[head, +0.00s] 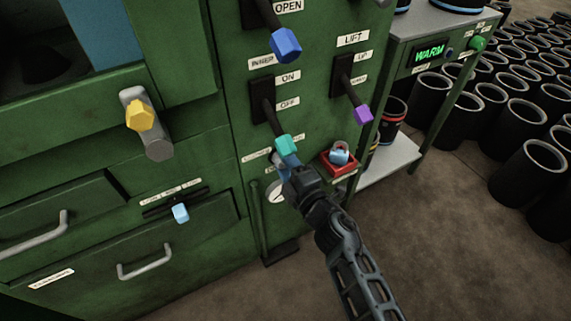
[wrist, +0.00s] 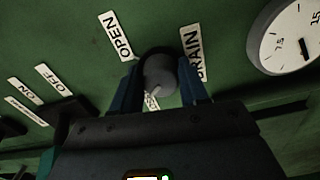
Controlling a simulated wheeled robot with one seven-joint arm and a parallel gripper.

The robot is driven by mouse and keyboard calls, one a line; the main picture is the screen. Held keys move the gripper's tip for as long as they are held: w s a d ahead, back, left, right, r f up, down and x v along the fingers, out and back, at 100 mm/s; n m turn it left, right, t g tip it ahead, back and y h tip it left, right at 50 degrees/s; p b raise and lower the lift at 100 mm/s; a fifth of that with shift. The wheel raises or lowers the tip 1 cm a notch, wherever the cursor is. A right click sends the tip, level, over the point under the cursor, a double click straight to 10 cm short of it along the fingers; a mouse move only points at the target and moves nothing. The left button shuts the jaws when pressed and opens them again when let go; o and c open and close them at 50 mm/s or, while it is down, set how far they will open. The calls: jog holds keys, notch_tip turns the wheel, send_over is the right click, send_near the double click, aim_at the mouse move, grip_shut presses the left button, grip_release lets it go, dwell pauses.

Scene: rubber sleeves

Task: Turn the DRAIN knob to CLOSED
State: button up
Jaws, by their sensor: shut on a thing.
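The DRAIN knob (wrist: 160,76) is a dark grey round knob on the green panel in the wrist view. My gripper (wrist: 161,88) has its two blue fingers on either side of the knob, shut on it. The OPEN label (wrist: 116,37) is up and left of the knob, and the DRAIN label (wrist: 192,52) is to its right. Another label (wrist: 152,103) below the knob is mostly hidden by the gripper. A small pale mark shows on the knob's lower part; its exact pointing is hard to tell. In the head view my gripper (head: 286,166) is at the panel and hides the knob.
A round gauge (wrist: 289,38) sits right of the knob. In the head view a teal-handled lever (head: 285,145) is just above my gripper, and a red-framed padlocked box (head: 339,160) is close to its right. A purple-handled lever (head: 363,112) is higher right.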

jog(key=shift+f+n, duration=0.1)
jog(key=shift+n, duration=0.6)
jog(key=o, duration=1.1)
jog(key=shift+c, duration=0.2)
jog(key=shift+s, duration=0.15)
jog(key=p+v, duration=0.2)
jog(key=v, duration=0.5)
jog(key=shift+s+d+p, duration=0.25)
jog(key=shift+p, duration=0.05)
